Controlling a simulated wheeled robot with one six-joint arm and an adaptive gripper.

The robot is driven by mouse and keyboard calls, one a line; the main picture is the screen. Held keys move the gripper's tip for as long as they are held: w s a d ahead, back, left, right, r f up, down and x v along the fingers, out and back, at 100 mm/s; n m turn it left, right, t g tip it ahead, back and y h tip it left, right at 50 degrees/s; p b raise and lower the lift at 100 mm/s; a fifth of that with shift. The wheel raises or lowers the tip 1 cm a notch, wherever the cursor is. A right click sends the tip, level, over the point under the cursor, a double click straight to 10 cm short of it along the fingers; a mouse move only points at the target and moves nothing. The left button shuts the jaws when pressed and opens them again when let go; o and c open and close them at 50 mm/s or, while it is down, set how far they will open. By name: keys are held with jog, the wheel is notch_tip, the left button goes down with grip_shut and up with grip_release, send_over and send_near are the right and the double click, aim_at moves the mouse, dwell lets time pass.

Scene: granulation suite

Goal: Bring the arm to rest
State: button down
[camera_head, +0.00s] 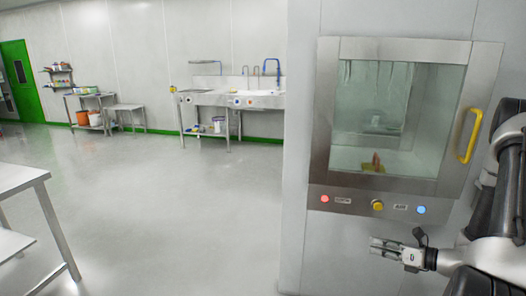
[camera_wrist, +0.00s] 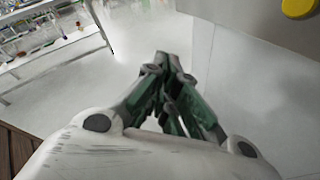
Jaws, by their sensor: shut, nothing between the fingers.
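My gripper (camera_head: 384,246) shows at the lower right of the head view, below the front panel of a wall hatch and pointing left. It is shut and empty. In the wrist view its fingers (camera_wrist: 165,65) come together over the pale floor, with nothing between them. My arm reaches in from the right edge of the head view and is bent.
The hatch has a closed glass door (camera_head: 400,120) with a yellow handle (camera_head: 470,136); a small reddish item on something yellow shows behind the glass. A steel table (camera_head: 30,180) stands at left, a sink bench (camera_head: 228,98) at the back. The middle floor is clear.

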jog(key=s+a+r+n+g+h, duration=0.1)
jog(key=s+r+n+g, duration=0.5)
jog(key=s+n, duration=0.35)
jog(key=s+a+r+n+g+h, duration=0.1)
jog(key=s+r+n+g+h, duration=0.1)
jog(key=s+r+n+g, duration=0.65)
jog(key=s+r+n+t+h, duration=0.2)
jog(key=r+n+t+h, duration=0.1)
jog(key=r+n, duration=0.4)
jog(key=s+r+n+t+h, duration=0.1)
jog(key=r+n+t+h, duration=0.3)
jog(key=r+n, duration=0.3)
notch_tip(320, 180, up, 4)
jog(key=shift+s+f+t+h, duration=0.2)
jog(key=shift+s+t+h, duration=0.15)
jog(key=shift+t, duration=0.3)
jog(key=shift+a, duration=0.1)
